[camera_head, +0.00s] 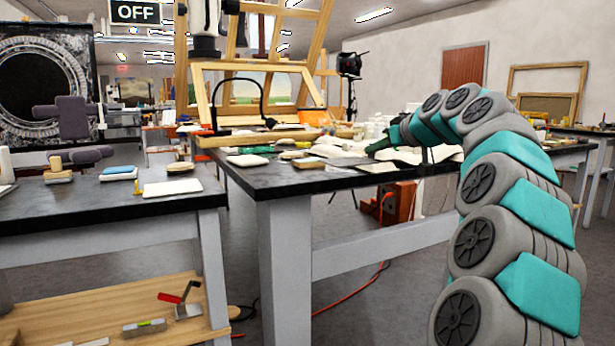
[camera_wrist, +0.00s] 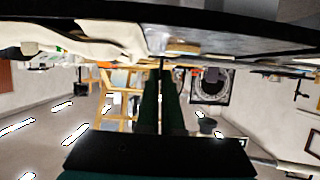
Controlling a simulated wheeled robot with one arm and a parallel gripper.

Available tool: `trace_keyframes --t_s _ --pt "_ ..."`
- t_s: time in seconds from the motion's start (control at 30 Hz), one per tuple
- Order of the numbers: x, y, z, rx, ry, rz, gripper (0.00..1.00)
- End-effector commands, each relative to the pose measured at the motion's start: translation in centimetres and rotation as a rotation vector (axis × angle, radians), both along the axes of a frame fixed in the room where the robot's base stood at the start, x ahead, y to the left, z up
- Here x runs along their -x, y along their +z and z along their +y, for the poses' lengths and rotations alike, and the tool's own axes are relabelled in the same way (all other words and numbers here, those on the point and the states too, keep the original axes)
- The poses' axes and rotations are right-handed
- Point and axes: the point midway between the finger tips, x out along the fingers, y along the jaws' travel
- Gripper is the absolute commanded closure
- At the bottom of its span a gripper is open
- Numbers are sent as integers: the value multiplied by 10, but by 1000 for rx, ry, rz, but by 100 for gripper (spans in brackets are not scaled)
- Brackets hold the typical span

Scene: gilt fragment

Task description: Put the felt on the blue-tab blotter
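My gripper (camera_wrist: 160,72) shows in the wrist view as two dark green fingers side by side, close together, with nothing visible between them. In the head view my arm reaches over the right-hand black table, and its end (camera_head: 378,147) is small among the clutter there. A pale pad with a blue top (camera_head: 118,173) lies on the left black table; I cannot tell whether it is the blue-tab blotter. A flat whitish pad (camera_head: 172,187) lies to its right. A grey-and-tan block with a knob (camera_head: 57,170) lies to its left. I cannot single out the felt.
The right-hand table (camera_head: 283,182) holds pale cloths or papers, small pads and a wooden easel (camera_head: 258,90). The left table (camera_head: 100,213) has bare black top along its front. A low wooden shelf (camera_head: 100,300) holds a red-handled clamp (camera_head: 182,300). A gap separates the tables.

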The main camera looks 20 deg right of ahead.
Motion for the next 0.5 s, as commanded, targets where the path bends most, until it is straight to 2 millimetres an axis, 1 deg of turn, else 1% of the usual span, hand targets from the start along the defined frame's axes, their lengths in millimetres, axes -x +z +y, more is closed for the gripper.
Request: trace_keyframes --t_s 0.03,0.3,0.5 --pt "-8 -2 8 0 3 4 100" --pt "-56 -8 53 1 4 6 100" --pt "-88 -12 83 0 2 3 100"
